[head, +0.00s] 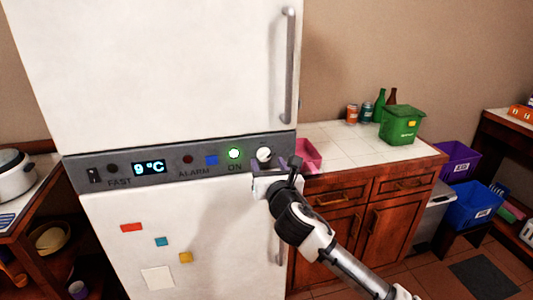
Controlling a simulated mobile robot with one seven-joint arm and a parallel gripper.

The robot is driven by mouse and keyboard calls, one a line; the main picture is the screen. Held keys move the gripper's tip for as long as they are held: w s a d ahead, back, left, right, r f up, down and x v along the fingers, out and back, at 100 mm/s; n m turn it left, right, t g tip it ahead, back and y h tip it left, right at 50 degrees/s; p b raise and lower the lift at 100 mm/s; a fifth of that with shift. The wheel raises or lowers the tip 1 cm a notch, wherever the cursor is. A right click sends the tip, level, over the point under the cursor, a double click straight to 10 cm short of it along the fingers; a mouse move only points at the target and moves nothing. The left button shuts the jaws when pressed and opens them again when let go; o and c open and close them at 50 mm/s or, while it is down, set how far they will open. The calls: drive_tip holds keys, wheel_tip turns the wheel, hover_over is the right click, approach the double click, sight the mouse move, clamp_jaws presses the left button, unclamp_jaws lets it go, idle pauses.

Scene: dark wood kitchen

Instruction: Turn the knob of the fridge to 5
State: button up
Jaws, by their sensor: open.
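The white fridge (160,70) stands in the middle left of the head view. A grey control panel (210,158) runs across it between the upper and lower doors. The white round knob (264,154) is at the panel's right end. The display (149,168) reads 9°C, and a green light (234,153) glows above the word ON. My gripper (274,168) is open just below and to the right of the knob, close to the panel. I cannot tell whether it touches the knob. The fingertips are small and partly hidden by the gripper body.
Long vertical handles stick out from the upper door (288,65) and the lower door (280,245). A tiled counter (345,145) to the right holds a pink tray (307,155), a green bin (401,125), bottles and cans. A side shelf with a pot (14,168) stands at left.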

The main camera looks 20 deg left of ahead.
sight(265, 156)
drive_tip(key=shift+p+x, duration=0.35)
drive_tip(key=shift+x, duration=1.1)
drive_tip(key=shift+c, duration=0.3)
drive_tip(key=c, duration=0.9)
